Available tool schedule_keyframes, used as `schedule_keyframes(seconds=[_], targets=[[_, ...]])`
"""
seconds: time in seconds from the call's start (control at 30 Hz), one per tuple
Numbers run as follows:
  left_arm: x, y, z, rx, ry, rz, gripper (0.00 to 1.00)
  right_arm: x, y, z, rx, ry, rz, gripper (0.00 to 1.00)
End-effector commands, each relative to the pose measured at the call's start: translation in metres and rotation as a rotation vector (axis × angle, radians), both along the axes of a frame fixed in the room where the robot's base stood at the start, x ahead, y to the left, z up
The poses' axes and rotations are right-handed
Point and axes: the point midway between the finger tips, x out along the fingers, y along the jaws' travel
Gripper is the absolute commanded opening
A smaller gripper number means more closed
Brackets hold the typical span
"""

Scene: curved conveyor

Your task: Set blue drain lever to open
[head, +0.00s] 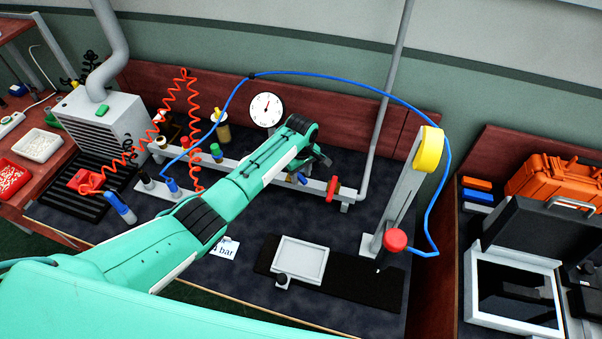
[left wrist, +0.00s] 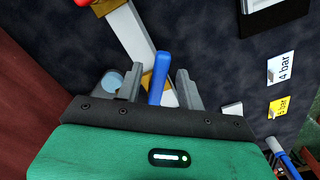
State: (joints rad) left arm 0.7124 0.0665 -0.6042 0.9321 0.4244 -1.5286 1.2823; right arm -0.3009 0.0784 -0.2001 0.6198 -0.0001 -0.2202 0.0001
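The blue drain lever (left wrist: 160,76) stands up from the pale manifold pipe (left wrist: 136,40) in the left wrist view. Only a small blue part of it (head: 302,178) shows in the head view, beside my gripper. My left gripper (left wrist: 159,88) is open, with one finger on each side of the lever. I see dark gaps between the lever and both fingers, so it does not look gripped. In the head view my left gripper (head: 319,160) is over the right part of the manifold and partly hidden by its own wrist. My right gripper is not in view.
A red handle (head: 333,188) sits on the manifold just right of the gripper. A pressure gauge (head: 266,110) stands behind. A grey press column with a yellow cap (head: 428,150) rises at the right. A blue hose (head: 350,80) arches overhead. A black mat (head: 372,291) lies in front.

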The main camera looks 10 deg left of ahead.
Motion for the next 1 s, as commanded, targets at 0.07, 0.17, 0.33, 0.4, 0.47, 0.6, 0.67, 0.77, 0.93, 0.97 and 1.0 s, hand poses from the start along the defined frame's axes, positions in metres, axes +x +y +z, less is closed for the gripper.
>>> schedule_keyframes(seconds=[0.07,0.17,0.33,0.4,0.47,0.6,0.67,0.77,0.93,0.97,1.0], targets=[[0.000,0.000,0.000,-0.001,0.001,0.000,0.38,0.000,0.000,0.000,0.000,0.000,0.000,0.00],[0.000,-0.001,0.004,-0.001,0.001,-0.001,0.38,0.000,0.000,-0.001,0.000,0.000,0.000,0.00],[0.000,0.000,0.027,-0.001,-0.002,-0.001,0.38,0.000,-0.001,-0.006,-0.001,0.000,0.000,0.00],[0.001,-0.001,0.042,-0.003,-0.004,0.000,0.38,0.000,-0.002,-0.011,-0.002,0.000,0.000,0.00],[0.001,-0.001,0.057,-0.002,-0.005,-0.001,0.38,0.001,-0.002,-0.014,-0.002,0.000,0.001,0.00],[0.001,0.000,0.089,-0.002,-0.004,-0.001,0.38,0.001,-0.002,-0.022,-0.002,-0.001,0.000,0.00],[0.001,0.000,0.101,-0.002,-0.004,-0.001,0.38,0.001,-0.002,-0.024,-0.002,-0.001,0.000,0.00],[0.001,0.000,0.118,-0.002,-0.004,0.000,0.38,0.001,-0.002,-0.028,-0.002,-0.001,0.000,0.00],[0.000,0.000,0.134,-0.001,-0.001,0.000,0.38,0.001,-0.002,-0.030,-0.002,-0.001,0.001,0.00],[0.000,0.000,0.135,-0.001,-0.001,0.000,0.38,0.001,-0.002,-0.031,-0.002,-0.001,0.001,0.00],[0.000,0.001,0.137,0.000,0.000,0.001,0.38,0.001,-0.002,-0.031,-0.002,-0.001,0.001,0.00]])
